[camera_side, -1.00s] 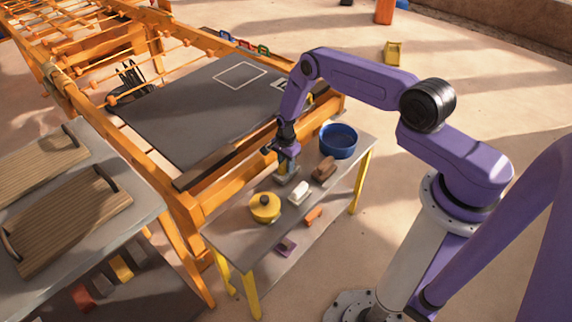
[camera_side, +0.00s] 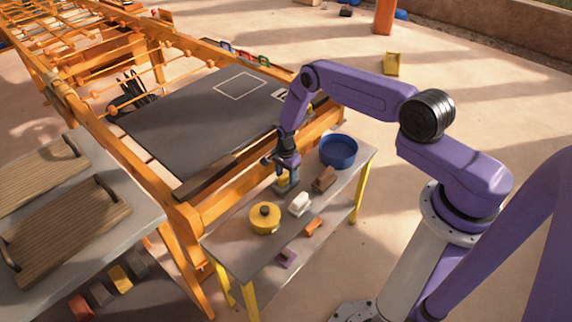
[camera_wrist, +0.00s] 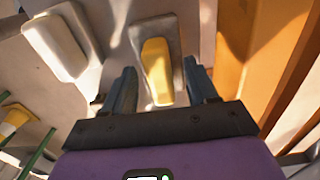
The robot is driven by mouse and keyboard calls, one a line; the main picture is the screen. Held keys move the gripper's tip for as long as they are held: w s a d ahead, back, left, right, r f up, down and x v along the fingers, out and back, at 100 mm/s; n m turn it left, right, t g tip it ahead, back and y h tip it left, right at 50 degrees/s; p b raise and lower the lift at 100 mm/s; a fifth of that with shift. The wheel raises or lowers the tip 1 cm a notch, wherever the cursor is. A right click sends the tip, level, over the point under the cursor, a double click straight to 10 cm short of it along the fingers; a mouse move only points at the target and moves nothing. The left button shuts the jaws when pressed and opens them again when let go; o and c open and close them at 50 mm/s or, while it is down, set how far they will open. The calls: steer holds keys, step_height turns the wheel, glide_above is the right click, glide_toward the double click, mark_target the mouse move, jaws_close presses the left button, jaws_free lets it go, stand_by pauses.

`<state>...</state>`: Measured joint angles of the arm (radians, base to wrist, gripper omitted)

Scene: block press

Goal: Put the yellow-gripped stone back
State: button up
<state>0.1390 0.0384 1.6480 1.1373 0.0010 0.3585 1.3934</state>
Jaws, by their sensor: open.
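The stone with the yellow grip (camera_wrist: 157,68) is a pale grey block with a yellow bar on top. In the wrist view it lies on the grey side table, between and just beyond my fingers. My gripper (camera_wrist: 161,82) is open, with one finger on each side of the yellow grip and a gap visible. In the side view my gripper (camera_side: 286,178) points down at the stone near the table's back edge. The fingers partly hide the stone there. I cannot tell whether they touch it.
An orange wooden frame with a dark press bed (camera_side: 190,125) stands right behind the table.

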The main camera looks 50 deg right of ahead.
mark_target(286, 174)
step_height(286, 174, up, 12)
stand_by(0.6)
steer(key=s+a+r+n, duration=0.2)
steer(key=a+r+n, duration=0.6)
steer(key=a+r, duration=0.4)
steer(key=s+a+r+n, duration=0.6)
steer(key=s+r+n, duration=0.15)
steer(key=r, duration=0.25)
steer(key=s+d+r+n, duration=0.1)
steer(key=s+r+n, duration=0.2)
steer(key=s, duration=0.6)
steer(key=s+d+r+n, duration=0.1)
steer(key=s+r+n, duration=0.2)
steer(key=s+n, duration=0.4)
steer(key=s+d+r+n, duration=0.1)
steer(key=s+r+n, duration=0.3)
steer(key=s, duration=0.7)
steer(key=shift+s+d+n, duration=0.25)
steer(key=shift+d+n, duration=0.1)
steer(key=shift+n, duration=0.2)
steer(key=shift+r, duration=0.1)
